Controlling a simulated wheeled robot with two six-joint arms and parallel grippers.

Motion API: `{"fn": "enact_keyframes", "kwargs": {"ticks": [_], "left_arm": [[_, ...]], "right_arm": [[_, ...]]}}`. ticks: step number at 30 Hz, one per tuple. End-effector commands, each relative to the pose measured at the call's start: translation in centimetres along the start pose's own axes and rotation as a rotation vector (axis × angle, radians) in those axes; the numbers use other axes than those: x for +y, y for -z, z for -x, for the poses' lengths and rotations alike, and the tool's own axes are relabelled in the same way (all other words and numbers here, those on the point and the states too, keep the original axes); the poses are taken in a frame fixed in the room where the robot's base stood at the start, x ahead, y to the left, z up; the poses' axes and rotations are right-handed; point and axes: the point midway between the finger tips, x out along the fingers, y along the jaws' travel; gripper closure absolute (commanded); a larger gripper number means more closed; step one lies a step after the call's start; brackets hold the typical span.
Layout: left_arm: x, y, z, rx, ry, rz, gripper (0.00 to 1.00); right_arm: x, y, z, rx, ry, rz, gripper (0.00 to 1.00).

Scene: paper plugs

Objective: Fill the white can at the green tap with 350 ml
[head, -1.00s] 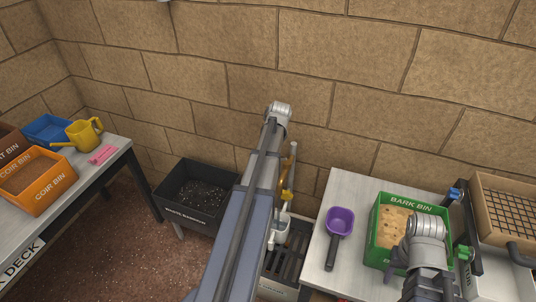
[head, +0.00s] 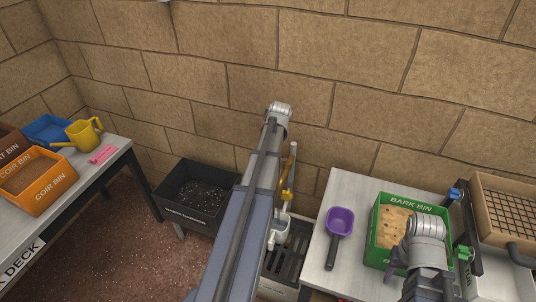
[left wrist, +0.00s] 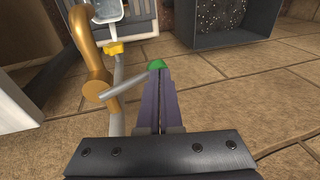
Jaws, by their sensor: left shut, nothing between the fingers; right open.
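The tap's brass pipe (left wrist: 84,50) stands upright in the left wrist view, with a grey lever (left wrist: 128,82) ending in a green knob (left wrist: 157,64). My left gripper (left wrist: 161,78) is shut and empty, its tips at the knob; I cannot tell whether they touch. A white vessel (left wrist: 108,9), likely the can, shows beyond the pipe at the top edge, partly cut off. In the head view, my left arm hides much of the tap area; a white piece (head: 279,231) shows beside it. My right gripper (head: 425,284) is open over the right bench, partly out of frame.
A purple scoop (head: 340,222) and the green bark bin (head: 384,245) are on the right bench, close to my right arm. A black bin (head: 190,222) stands left of my left arm. A yellow watering can (head: 83,136) and orange coir bin (head: 45,195) are on the left bench.

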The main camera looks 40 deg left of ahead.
Motion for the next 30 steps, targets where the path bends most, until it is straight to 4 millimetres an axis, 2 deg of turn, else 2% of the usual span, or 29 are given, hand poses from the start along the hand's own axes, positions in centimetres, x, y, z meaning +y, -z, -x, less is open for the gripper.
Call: {"fn": "enact_keyframes", "kwargs": {"ticks": [8,30], "left_arm": [[-0.1,0.0,2.2,0.0,0.001,-0.001,1.0],[-0.7,0.1,13.3,0.002,0.001,-0.003,1.0]], "right_arm": [[0.2,-0.1,2.1,0.0,0.0,0.0,0.5],[1.2,-0.8,13.0,0.0,0.0,-0.001,0.5]]}}
